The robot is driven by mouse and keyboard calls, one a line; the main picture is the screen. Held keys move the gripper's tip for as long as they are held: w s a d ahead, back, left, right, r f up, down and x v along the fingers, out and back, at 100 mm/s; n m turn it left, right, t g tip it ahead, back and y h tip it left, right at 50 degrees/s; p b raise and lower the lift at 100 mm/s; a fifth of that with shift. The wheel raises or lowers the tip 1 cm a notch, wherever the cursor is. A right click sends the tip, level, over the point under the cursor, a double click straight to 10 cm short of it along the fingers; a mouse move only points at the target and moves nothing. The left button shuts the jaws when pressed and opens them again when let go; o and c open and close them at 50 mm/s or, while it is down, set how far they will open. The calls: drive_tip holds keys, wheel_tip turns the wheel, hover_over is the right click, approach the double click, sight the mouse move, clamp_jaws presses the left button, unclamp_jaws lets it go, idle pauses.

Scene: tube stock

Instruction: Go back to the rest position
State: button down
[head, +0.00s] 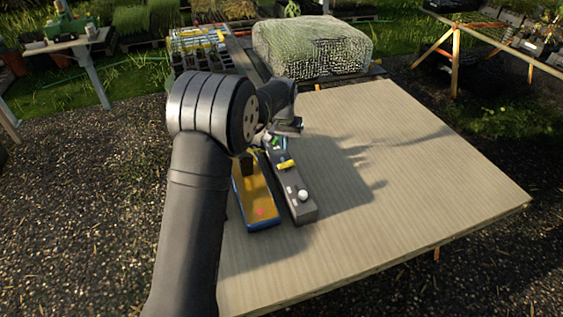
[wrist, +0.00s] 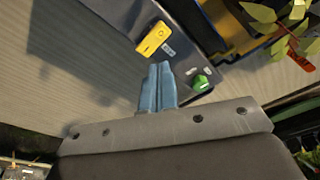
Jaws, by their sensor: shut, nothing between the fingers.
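My gripper (wrist: 160,72) shows in the wrist view with its two blue-grey fingers together and nothing between them. The box carries a yellow piece (head: 286,164), a white round knob (head: 303,195) and, in the wrist view, a green knob (wrist: 201,83). In the head view my arm hides most of the gripper. How high the fingers are above the box is hard to tell.
A blue-edged tray with a yellow-brown inside (head: 256,203) lies left of the grey box, partly behind my arm. The wooden table (head: 420,190) is clear on its right side. A net-covered block (head: 312,45) stands beyond the table's back edge.

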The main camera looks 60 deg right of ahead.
sight(284, 164)
drive_tip(key=shift+f, duration=3.5)
drive_tip(key=shift+r, duration=0.15)
wheel_tip(284, 164, up, 10)
drive_tip(key=shift+s+a+r, duration=0.15)
drive_tip(key=shift+s, duration=0.2)
